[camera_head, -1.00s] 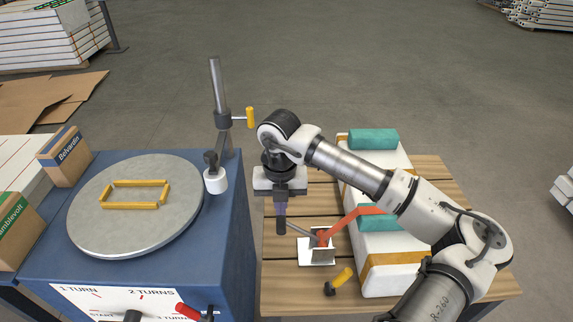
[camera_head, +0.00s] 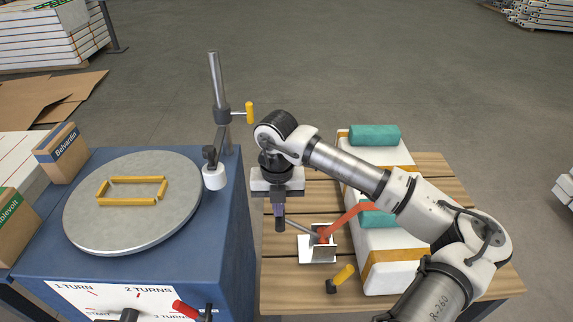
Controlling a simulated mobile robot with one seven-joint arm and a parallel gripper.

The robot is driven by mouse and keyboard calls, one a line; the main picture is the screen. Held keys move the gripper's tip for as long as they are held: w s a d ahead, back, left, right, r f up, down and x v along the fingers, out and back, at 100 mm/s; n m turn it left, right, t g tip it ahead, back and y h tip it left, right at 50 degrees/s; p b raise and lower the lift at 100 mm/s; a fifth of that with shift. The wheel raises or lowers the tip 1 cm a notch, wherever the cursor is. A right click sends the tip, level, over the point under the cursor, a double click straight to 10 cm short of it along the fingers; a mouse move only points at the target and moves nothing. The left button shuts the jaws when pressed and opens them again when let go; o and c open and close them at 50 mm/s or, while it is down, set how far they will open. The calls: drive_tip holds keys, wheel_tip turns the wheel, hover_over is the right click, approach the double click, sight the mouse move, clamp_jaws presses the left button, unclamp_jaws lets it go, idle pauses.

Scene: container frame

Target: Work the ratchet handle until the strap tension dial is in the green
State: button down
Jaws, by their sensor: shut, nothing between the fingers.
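The ratchet (camera_head: 318,254) has a pale bracket-like base on the wooden pallet, with a red-orange strap (camera_head: 345,217) running from it up to the load on the right. A thin grey handle (camera_head: 300,229) sticks out of the ratchet to the left, sloping up towards my gripper. My gripper (camera_head: 280,225) points down, shut, with its dark fingertips at the handle's left end. I cannot tell whether they touch it. No strap tension dial can be made out.
A yellow-gripped lever (camera_head: 342,276) stands just in front of the ratchet. White and teal strapped packages (camera_head: 395,240) lie to the right. On the left, a blue cabinet (camera_head: 232,265) carries a grey turntable (camera_head: 130,230) and a metal post (camera_head: 216,85).

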drive_tip(key=shift+a+f+b, duration=0.65)
drive_tip(key=shift+f+b, duration=2.5)
drive_tip(key=shift+f, duration=0.25)
wheel_tip(320, 180, up, 12)
drive_tip(key=p, duration=0.6)
drive_tip(key=shift+r, duration=0.25)
